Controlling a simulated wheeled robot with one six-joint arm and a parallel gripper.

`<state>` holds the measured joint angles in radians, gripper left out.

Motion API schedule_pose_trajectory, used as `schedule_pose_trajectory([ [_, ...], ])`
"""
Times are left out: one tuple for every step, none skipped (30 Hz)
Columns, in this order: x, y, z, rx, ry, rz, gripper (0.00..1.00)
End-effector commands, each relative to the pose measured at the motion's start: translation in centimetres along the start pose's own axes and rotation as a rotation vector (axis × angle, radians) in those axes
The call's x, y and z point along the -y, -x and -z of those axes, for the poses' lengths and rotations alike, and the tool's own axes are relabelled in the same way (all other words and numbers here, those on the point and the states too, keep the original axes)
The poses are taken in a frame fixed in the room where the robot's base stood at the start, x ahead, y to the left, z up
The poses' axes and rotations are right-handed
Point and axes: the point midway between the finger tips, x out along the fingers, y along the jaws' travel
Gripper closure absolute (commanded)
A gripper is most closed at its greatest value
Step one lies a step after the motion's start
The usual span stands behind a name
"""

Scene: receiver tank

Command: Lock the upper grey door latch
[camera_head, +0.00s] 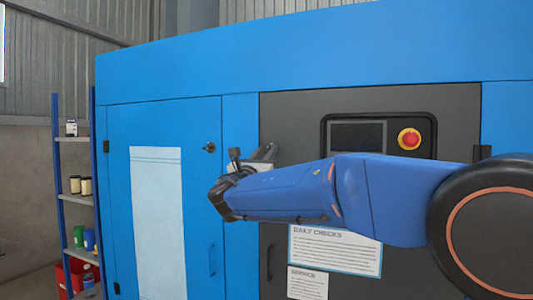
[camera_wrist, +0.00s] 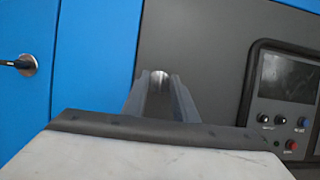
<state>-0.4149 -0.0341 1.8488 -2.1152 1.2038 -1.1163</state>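The upper grey door latch shows in the wrist view as a silver round plate (camera_wrist: 159,74) on the dark grey door. It lies just beyond and between my gripper's fingertips (camera_wrist: 158,79). Its handle cannot be made out there, so I cannot tell how it is turned. In the head view my gripper (camera_head: 252,156) is in front of the grey door's (camera_head: 290,122) upper left part, and the latch is hidden behind it. The two fingers stand apart with a gap between them. I cannot tell whether they touch the latch.
A similar latch (camera_head: 209,147) with a black handle is on the blue door (camera_head: 120,130) at left; the wrist view shows it too (camera_wrist: 27,64). A control panel (camera_head: 357,136) with a red button (camera_head: 409,138) is right of my gripper. A shelf (camera_head: 75,195) stands far left.

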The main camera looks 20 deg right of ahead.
Motion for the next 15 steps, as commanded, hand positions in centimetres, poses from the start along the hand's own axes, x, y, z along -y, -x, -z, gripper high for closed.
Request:
schedule_pose_trajectory([
  [0.0, -0.04, 0.0, 0.0, 0.0, 0.0, 0.74],
  [0.01, -0.04, -0.01, 0.0, 0.0, 0.0, 0.74],
  [0.0, -0.04, -0.01, 0.0, 0.0, 0.0, 0.74],
  [0.0, -0.03, -0.01, 0.0, 0.0, 0.0, 0.74],
  [0.0, -0.03, -0.01, 0.0, 0.0, 0.0, 0.74],
  [0.0, -0.02, -0.01, 0.0, 0.0, 0.0, 0.74],
  [0.0, -0.02, -0.02, 0.0, 0.0, 0.0, 0.79],
  [0.0, -0.02, -0.02, 0.0, 0.0, 0.0, 0.86],
  [0.0, -0.02, -0.02, 0.0, 0.0, 0.0, 0.96],
  [0.01, -0.02, -0.02, 0.0, 0.0, 0.0, 1.0],
  [0.01, -0.01, -0.02, 0.0, 0.0, 0.0, 1.0],
  [0.01, -0.01, -0.02, 0.0, 0.0, 0.0, 1.0],
  [0.01, -0.01, -0.02, 0.0, 0.0, 0.0, 1.0],
  [0.0, -0.01, -0.02, 0.0, -0.001, 0.0, 1.0],
  [0.0, -0.01, -0.02, 0.0, -0.002, 0.0, 1.0],
])
